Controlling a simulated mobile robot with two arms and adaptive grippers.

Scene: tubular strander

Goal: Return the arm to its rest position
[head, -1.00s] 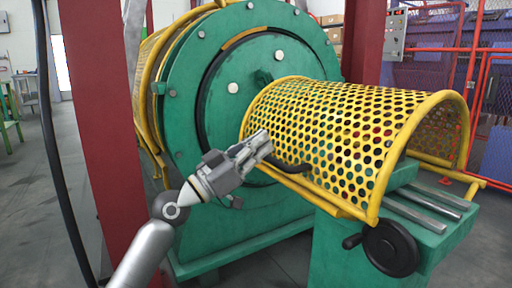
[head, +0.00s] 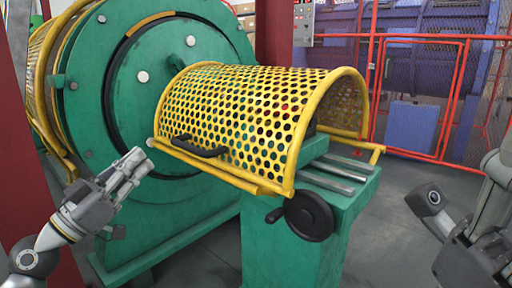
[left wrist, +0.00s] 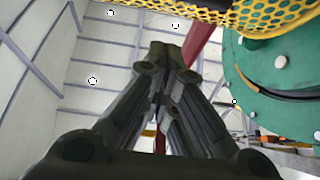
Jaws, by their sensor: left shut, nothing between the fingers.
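My left gripper (head: 137,166) is shut and empty. It is in front of the green machine disc, to the left of the yellow perforated guard (head: 250,112). A gap shows between its fingertips and the guard's black handle (head: 200,148). The guard sits as an arched cover over the green bed. In the left wrist view my left gripper's fingers (left wrist: 166,60) point up at the ceiling, with the guard's edge (left wrist: 245,14) at the top right. Part of my right arm (head: 480,240) shows at the right edge; its fingertips are hidden.
The large green disc (head: 120,100) stands behind the left gripper. A black handwheel (head: 308,215) sticks out from the green bed (head: 270,245). A red fence (head: 420,95) stands at the back right. Grey floor (head: 385,215) is free between the bed and my right arm.

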